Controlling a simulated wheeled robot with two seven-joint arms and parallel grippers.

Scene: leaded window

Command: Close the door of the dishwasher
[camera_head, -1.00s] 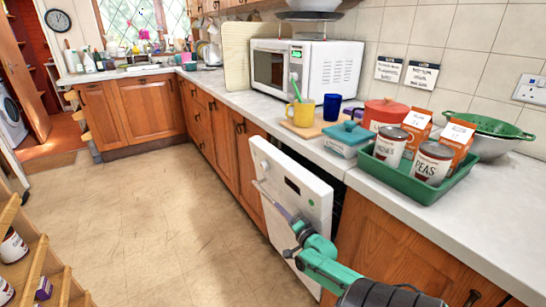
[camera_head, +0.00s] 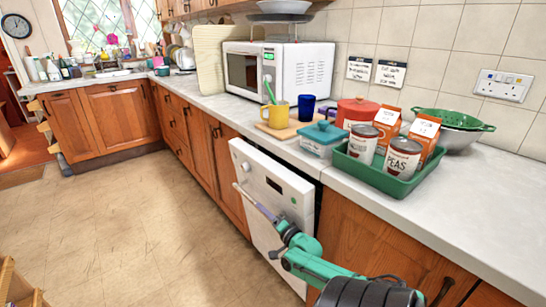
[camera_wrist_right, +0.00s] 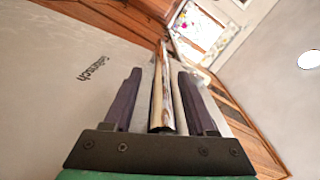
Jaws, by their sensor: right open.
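The dishwasher door (camera_head: 285,215) is a white upright panel under the counter, leaning a little out from the cabinet front, with a narrow dark gap at its right edge. My right gripper (camera_head: 243,195) is in front of the door's upper left part, its arm coming from the lower right. In the wrist view my right gripper (camera_wrist_right: 165,98) is open, with dark fingers either side of a shiny strip. I cannot tell if they touch it or whether it is a handle. The white door face (camera_wrist_right: 75,70) with lettering lies left of them. My left gripper is not in view.
The counter (camera_head: 460,205) above holds a green tray (camera_head: 375,178) with tins and boxes, a yellow mug (camera_head: 280,114), a blue cup (camera_head: 306,107) and a microwave (camera_head: 300,68). Wooden cabinets (camera_head: 370,240) flank the dishwasher. The floor (camera_head: 130,220) to the left is clear.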

